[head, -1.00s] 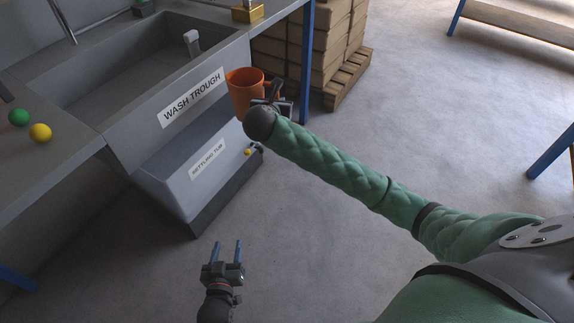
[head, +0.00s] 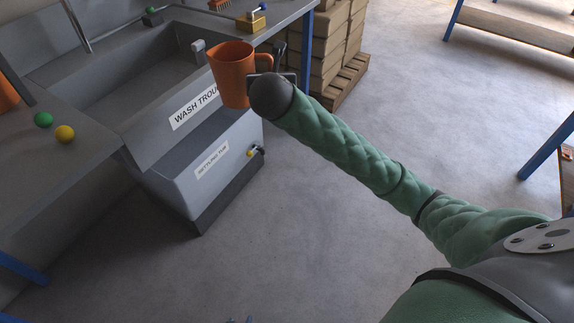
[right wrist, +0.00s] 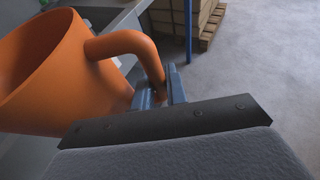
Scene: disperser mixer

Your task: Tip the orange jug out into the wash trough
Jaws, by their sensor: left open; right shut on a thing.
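The orange jug (head: 230,80) is held about upright, mouth up, near the front right end of the wash trough (head: 125,97). It covers the end of the trough's label. In the right wrist view the jug (right wrist: 42,85) fills the left side, with its handle towards the gripper. I cannot see what is inside it. My right gripper (right wrist: 160,92) is shut on the jug's handle; in the head view it is mostly hidden behind my wrist.
The settling tub (head: 195,180) stands below the trough. A green ball (head: 43,120) and a yellow ball (head: 65,134) lie on the left counter. A tap (head: 75,25) rises behind the trough. Stacked boxes (head: 335,50) stand behind the jug. The floor in front is clear.

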